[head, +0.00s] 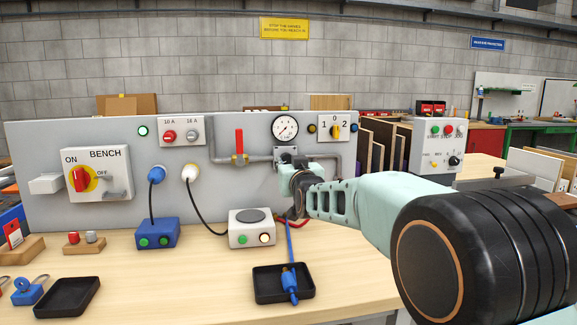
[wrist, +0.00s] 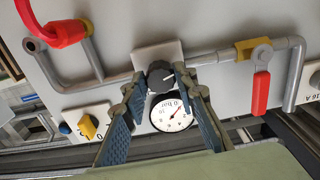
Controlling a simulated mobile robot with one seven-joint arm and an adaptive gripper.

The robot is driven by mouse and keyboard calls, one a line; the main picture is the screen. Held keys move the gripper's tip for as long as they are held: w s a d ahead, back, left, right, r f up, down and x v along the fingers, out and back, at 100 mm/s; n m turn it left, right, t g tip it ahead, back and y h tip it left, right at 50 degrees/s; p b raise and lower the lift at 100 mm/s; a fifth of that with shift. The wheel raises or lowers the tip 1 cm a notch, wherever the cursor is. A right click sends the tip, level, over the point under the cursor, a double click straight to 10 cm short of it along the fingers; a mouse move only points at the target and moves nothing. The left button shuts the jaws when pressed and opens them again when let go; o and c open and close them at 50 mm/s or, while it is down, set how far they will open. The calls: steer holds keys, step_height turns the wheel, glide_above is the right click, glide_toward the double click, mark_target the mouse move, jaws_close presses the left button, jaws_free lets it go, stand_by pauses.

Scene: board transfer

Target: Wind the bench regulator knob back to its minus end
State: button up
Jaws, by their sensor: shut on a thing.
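The regulator knob (wrist: 160,80) is dark and round with a pale mark, on a light plate (wrist: 158,54) in the pipe line. My gripper (wrist: 161,75) has one finger on each side of the knob and is shut on it. In the head view my gripper (head: 291,172) reaches the panel below the gauge and hides the knob. The round white pressure gauge (wrist: 171,114) is beside the knob; in the head view it sits above the regulator (head: 285,127). Its thin needle is too small to read surely.
A red-handled valve (head: 239,147) is on the pipe left of the regulator. A 1-0-2 selector (head: 335,130) is to its right. A blue hose (head: 290,240) hangs below to a black tray (head: 262,289). A white button box (head: 250,235) stands on the bench.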

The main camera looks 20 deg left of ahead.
steer(key=n+b, duration=0.1)
steer(key=n, duration=0.4)
steer(key=shift+n, duration=0.3)
stand_by(0.4)
steer(key=o, duration=1.2)
steer(key=shift+c, duration=0.2)
steer(key=shift+s+d, duration=0.1)
steer(key=v, duration=1.1)
steer(key=shift+s, duration=0.4)
steer(key=shift+d, duration=0.1)
